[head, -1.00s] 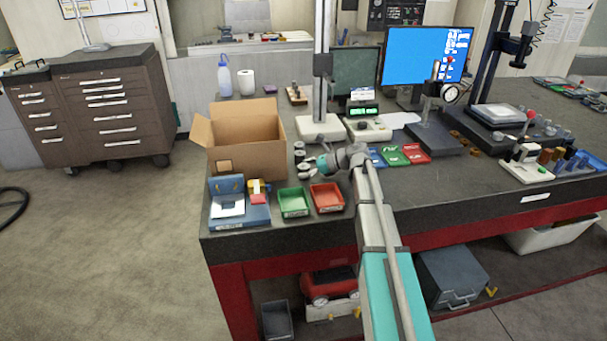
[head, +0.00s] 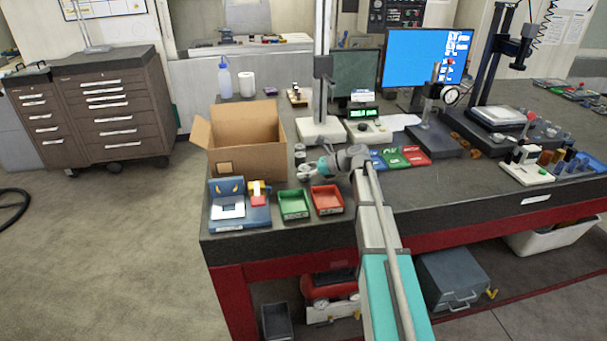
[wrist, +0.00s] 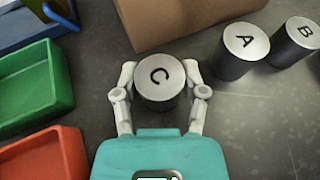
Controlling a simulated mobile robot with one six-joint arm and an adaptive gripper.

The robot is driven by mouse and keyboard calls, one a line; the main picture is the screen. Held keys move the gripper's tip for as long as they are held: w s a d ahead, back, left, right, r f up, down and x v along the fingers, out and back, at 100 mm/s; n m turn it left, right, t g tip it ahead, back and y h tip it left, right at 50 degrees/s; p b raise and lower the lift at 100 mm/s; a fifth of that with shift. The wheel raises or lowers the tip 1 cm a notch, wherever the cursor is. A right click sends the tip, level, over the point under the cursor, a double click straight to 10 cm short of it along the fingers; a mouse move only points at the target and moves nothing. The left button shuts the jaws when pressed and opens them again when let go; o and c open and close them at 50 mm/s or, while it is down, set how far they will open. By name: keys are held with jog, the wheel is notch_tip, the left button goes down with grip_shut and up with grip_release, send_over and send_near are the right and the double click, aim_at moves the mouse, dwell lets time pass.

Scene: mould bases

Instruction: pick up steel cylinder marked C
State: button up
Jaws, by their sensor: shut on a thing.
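In the wrist view the steel cylinder marked C (wrist: 160,78) stands between the two fingers of my gripper (wrist: 160,92), its lettered top facing the camera. The fingers are shut on it, one on each side. The cylinder marked A (wrist: 243,46) stands to its right, apart from the fingers, and the cylinder marked B (wrist: 295,40) stands beyond A at the right edge. In the head view my gripper (head: 308,172) is low over the bench, behind the green and red trays. Whether C touches the bench is hard to tell.
A cardboard box (head: 245,150) stands just behind C. A green tray (head: 294,204) and a red tray (head: 327,199) lie in front, and a blue stand (head: 240,216) is to their left. A grey stand base (head: 322,130) is behind the arm.

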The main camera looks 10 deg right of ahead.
aim_at(304, 168)
jog(key=shift+r, duration=0.2)
grip_shut()
notch_tip(304, 168, up, 3)
jog(key=p, duration=0.3)
jog(key=s+d+r+p, duration=0.7)
jog(key=s+r+p, duration=0.2)
jog(key=s, duration=0.3)
jog(key=shift+r+p, duration=0.35)
jog(key=shift+p, duration=0.15)
